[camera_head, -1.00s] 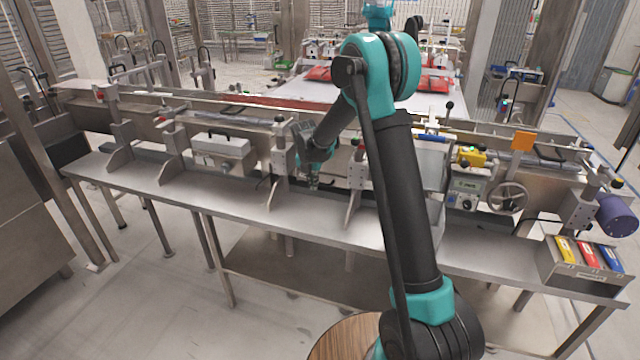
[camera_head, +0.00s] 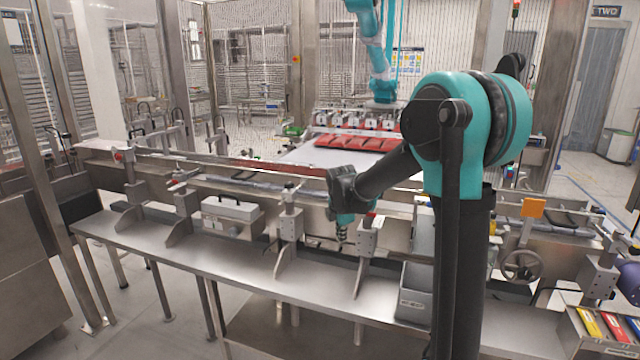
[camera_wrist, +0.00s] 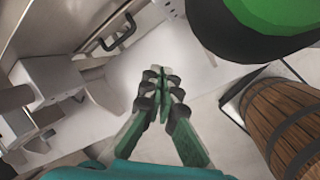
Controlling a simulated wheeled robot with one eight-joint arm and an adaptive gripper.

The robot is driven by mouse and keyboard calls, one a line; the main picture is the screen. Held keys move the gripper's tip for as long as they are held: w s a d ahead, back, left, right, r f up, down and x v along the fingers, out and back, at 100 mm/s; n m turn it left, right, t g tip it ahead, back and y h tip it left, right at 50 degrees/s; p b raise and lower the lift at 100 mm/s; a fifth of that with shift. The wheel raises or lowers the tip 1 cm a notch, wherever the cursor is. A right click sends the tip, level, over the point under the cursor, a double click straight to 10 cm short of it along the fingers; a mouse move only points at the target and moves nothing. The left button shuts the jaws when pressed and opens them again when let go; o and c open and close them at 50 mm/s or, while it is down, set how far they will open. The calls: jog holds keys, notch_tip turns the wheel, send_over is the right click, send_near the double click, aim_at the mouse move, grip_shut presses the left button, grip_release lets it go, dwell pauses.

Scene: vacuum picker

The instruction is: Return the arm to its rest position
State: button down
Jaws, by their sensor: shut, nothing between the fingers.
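My arm rises at the right of the head view, its teal and black links bent at the elbow. My gripper (camera_head: 341,236) hangs from the wrist in front of the conveyor line, above the steel bench (camera_head: 300,280). In the wrist view my gripper (camera_wrist: 163,72) shows with its green fingers together and nothing between them. The bench's grey surface lies beyond the fingertips. In the head view the fingertips are small and partly blurred.
A white case (camera_head: 232,212) with a handle stands on the bench left of my gripper. A grey bin (camera_head: 415,292) stands to the right. A wooden barrel (camera_wrist: 290,115) is at the wrist view's right. Red packs (camera_head: 355,143) lie on the white conveyor behind.

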jog(key=s+d+f+m+t, duration=0.1)
jog(key=s+d+m, duration=0.5)
jog(key=s+m, duration=0.4)
jog(key=s+d+m+t, duration=0.2)
jog(key=s+d+m, duration=0.5)
jog(key=m, duration=0.5)
jog(key=s+f+g, duration=0.3)
jog(key=s+f, duration=0.4)
jog(key=s, duration=0.6)
jog(key=shift+s+a+f+m+y, duration=0.25)
jog(key=shift+a+f+m+y, duration=0.1)
jog(key=shift+a, duration=0.1)
